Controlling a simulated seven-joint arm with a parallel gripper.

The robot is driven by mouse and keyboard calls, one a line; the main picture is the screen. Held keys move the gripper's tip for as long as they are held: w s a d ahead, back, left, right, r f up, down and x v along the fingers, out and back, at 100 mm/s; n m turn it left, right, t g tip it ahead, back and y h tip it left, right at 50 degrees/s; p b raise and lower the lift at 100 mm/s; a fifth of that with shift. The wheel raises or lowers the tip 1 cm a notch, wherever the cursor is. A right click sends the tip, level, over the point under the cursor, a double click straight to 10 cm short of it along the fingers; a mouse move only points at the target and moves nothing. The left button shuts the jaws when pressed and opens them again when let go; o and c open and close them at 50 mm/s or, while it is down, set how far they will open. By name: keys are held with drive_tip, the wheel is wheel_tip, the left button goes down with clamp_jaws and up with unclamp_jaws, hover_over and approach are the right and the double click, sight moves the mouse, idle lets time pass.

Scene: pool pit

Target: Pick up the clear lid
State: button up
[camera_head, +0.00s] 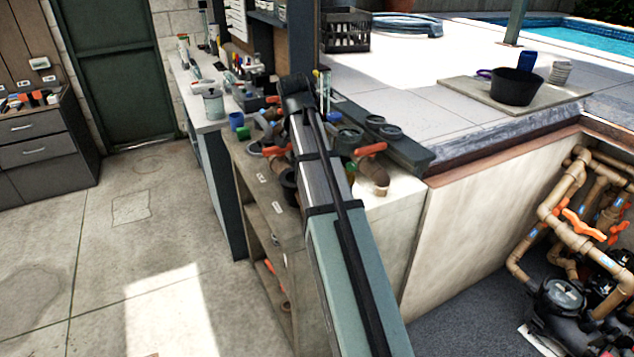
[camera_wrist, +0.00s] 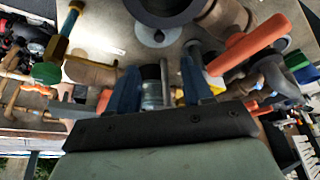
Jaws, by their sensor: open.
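My gripper (camera_wrist: 158,85) shows in the wrist view as two dark blue fingers standing apart, open. A small grey ribbed cylinder (camera_wrist: 152,96) and a thin grey rod show between the fingers; I cannot tell whether they touch. I cannot make out a clear lid with certainty. Round grey lid-like pieces (camera_head: 347,135) lie on the bench beside my arm in the head view. A dark ring (camera_wrist: 165,8) and a pale disc with a central hole (camera_wrist: 158,36) lie beyond the fingers in the wrist view. My arm hides part of the bench and the gripper in the head view.
Orange-handled tan valves (camera_head: 370,165) crowd the bench, and a large orange handle (camera_wrist: 250,44) is close right of the fingers. A green-capped piece (camera_wrist: 46,73) is at left. A black bucket (camera_head: 515,88) stands on the deck. Pipes and pumps fill the pit at right.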

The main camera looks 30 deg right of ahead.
drive_tip(key=shift+x, duration=6.4)
drive_tip(key=shift+w+d+r, duration=0.1)
drive_tip(key=shift+r, duration=0.05)
clamp_jaws()
